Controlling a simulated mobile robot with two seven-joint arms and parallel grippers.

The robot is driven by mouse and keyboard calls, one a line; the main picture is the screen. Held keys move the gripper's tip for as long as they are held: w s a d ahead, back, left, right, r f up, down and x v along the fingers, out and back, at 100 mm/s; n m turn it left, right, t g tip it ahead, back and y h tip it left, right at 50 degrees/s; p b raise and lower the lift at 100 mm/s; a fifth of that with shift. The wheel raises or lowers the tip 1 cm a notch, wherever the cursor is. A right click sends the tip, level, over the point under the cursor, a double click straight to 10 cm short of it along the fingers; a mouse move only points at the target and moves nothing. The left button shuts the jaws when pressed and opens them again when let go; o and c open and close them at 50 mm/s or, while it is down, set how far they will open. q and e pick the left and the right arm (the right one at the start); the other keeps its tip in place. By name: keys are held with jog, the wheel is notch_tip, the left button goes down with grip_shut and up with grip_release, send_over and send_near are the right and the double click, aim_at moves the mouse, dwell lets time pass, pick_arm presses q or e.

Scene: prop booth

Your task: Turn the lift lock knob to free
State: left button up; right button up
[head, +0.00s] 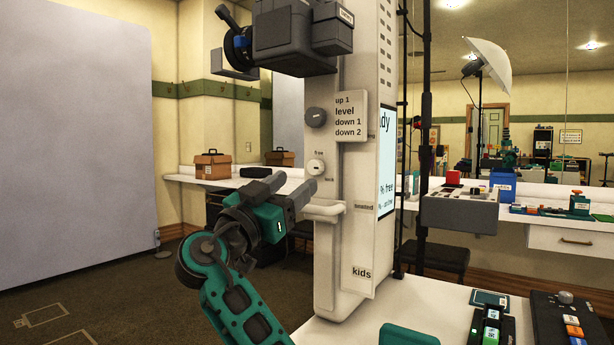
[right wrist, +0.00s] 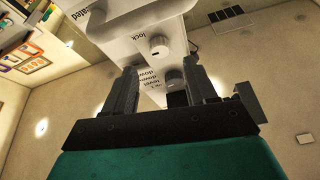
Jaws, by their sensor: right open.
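The lift lock knob (head: 316,167) is a small pale round knob on the white column (head: 325,250), with "free" printed above it and "lock" below. It carries a short dark mark; I cannot tell its exact setting. In the right wrist view the knob (right wrist: 160,46) shows beside the word "lock", beyond the gap between the fingertips. My right gripper (head: 291,186) is open and empty, just left of and below the knob, apparently not touching it. Its two dark fingers also frame the column in the right wrist view (right wrist: 160,68). My left gripper is not in view.
A darker knob (head: 316,117) sits above, beside a label plate (head: 350,118) listing levels. A handle-like ledge (head: 323,209) juts out below the lock knob. A black camera unit (head: 292,38) overhangs above. A white table (head: 450,310) with devices lies at lower right.

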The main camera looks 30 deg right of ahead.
aim_at(313, 168)
jog(key=shift+x, duration=2.65)
jog(key=c, duration=1.1)
jog(key=shift+o, duration=0.2)
